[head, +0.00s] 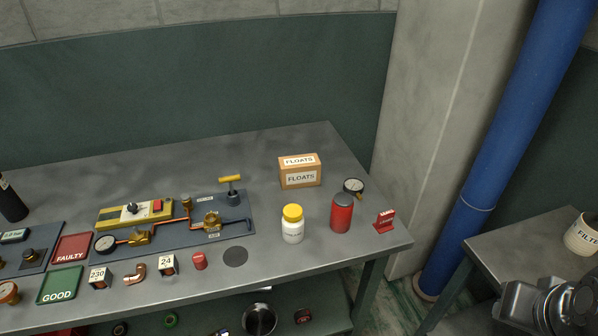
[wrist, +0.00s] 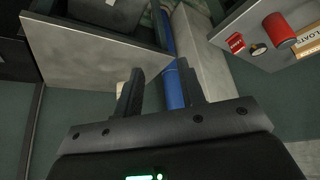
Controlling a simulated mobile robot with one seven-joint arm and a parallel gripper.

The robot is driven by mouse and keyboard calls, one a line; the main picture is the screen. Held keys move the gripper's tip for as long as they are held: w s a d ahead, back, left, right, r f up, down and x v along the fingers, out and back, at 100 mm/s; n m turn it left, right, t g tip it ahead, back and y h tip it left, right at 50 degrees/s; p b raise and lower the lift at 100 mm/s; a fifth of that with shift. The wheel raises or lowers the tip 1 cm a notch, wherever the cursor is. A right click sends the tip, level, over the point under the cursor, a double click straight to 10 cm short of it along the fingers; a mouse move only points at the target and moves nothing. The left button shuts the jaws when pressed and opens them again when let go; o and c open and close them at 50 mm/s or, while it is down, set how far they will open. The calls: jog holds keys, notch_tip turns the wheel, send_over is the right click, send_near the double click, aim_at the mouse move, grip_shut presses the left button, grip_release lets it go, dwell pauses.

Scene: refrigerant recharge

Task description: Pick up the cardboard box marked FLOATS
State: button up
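The cardboard box marked FLOATS (head: 300,179) stands upright near the back right of the grey workbench in the head view. Its label shows on the top and on the front. In the wrist view part of the box (wrist: 309,38) shows at the right edge, cut off by the frame. My gripper (wrist: 160,84) is open, with its two fingers apart and nothing between them. It is away from the box, which lies off to the right of the fingers in the wrist view.
A yellow-capped white bottle (head: 292,226), a red canister (head: 341,215), a gauge (head: 353,187) and a red sign (head: 384,221) stand in front of and right of the box. A pipe rig (head: 180,222) lies left. A blue pipe (head: 490,150) rises between the workbench and a second table (head: 520,240).

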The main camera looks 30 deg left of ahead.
dwell(0.3)
jog(key=o, duration=1.2)
jog(key=shift+c, duration=0.2)
jog(key=w+a+r+n, duration=0.35)
jog(key=w+a, duration=0.25)
jog(key=w, duration=0.2)
jog(key=w+a+r+n+g+y, duration=0.1)
jog(key=w+a+r+n, duration=0.1)
jog(key=w+a+n, duration=0.45)
jog(key=w+a+r+n, duration=0.25)
jog(key=w+a, duration=0.35)
jog(key=w, duration=0.4)
jog(key=n+g+y, duration=0.1)
jog(key=n+g, duration=0.1)
jog(key=n, duration=1.2)
send_over(300, 162)
jog(key=s+d, duration=0.1)
jog(key=d, duration=0.1)
jog(key=f, duration=2)
jog(key=shift+s+f, duration=0.15)
jog(key=shift+s, duration=0.05)
jog(key=shift+a+x, duration=0.2)
jog(key=shift+x, duration=0.65)
jog(key=shift+a+x, duration=0.15)
jog(key=shift+x, duration=0.7)
jog(key=shift+a+x, duration=0.2)
jog(key=shift+x, duration=0.65)
